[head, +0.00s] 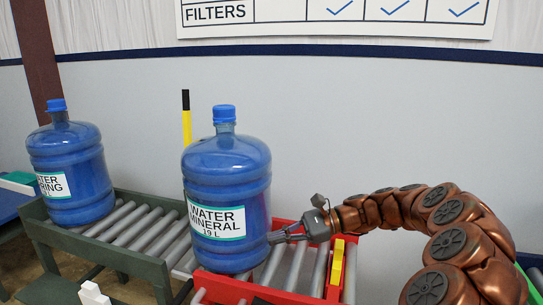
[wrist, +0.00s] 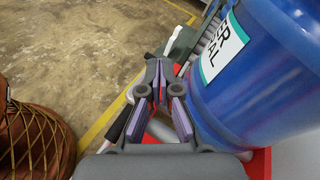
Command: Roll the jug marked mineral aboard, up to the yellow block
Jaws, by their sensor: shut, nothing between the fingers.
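The blue jug labelled "WATER MINERAL 19 L" (head: 225,185) stands upright on rollers at the left end of the red-framed conveyor (head: 312,299). It also shows in the wrist view (wrist: 265,85), on the right. My gripper (head: 273,239) is shut and empty, at the jug's lower right side; I cannot tell if it touches. The fingers also show in the wrist view (wrist: 159,62), to the left of the jug.
A second blue jug, its label ending in "RING" (head: 68,170), stands on the green-framed roller conveyor (head: 42,232) at left. Bare rollers (head: 140,226) lie between the jugs. A yellow and black post (head: 187,120) rises behind. Rollers between the mineral jug and yellow block look clear except for my gripper.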

